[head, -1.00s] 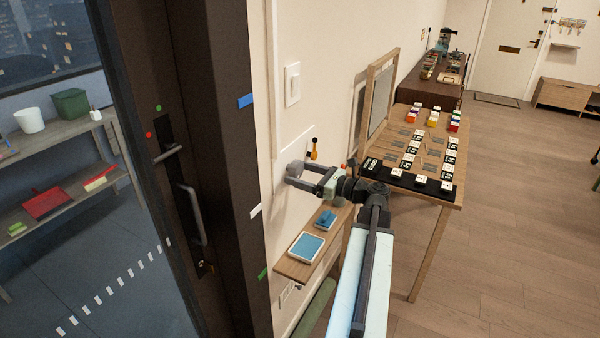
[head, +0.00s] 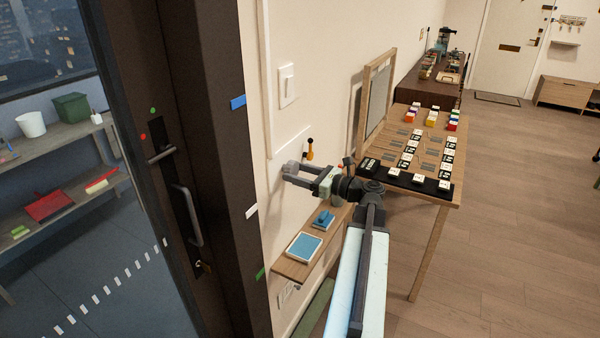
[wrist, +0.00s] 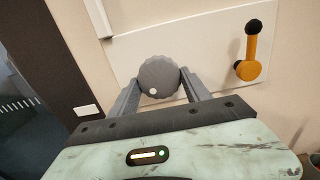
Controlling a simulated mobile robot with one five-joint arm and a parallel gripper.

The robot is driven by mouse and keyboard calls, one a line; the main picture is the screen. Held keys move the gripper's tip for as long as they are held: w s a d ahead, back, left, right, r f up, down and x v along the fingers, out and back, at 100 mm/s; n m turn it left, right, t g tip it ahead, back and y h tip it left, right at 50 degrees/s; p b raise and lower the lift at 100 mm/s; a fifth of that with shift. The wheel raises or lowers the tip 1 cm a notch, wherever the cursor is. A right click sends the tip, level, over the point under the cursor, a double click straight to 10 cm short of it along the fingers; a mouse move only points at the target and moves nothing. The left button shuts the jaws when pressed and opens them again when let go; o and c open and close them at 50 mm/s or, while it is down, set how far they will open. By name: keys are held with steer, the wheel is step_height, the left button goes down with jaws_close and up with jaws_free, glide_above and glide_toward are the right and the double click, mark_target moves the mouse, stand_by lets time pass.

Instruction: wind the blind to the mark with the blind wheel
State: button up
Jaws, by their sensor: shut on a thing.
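The blind wheel is a grey, ridged round knob (wrist: 158,76) with a white dot on its lower face, on a pale wall plate (wrist: 205,50). My gripper (wrist: 158,92) is shut on the wheel, one finger on each side of it. In the head view my gripper (head: 296,172) reaches left to the wall, where the wheel (head: 290,167) shows small between its tips. Blue (head: 238,102), white (head: 251,211) and green (head: 260,273) marks sit on the dark frame to the left. I cannot make out the blind's edge.
An orange lever with a black knob (wrist: 251,55) is right of the wheel. A light switch (head: 287,85) is above. A wooden shelf (head: 283,267) with blue-topped items is below. A table (head: 437,196) with cards and blocks stands to the right.

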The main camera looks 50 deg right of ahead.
steer(key=shift+f+n, duration=0.1)
steer(key=shift+n, duration=0.3)
stand_by(0.5)
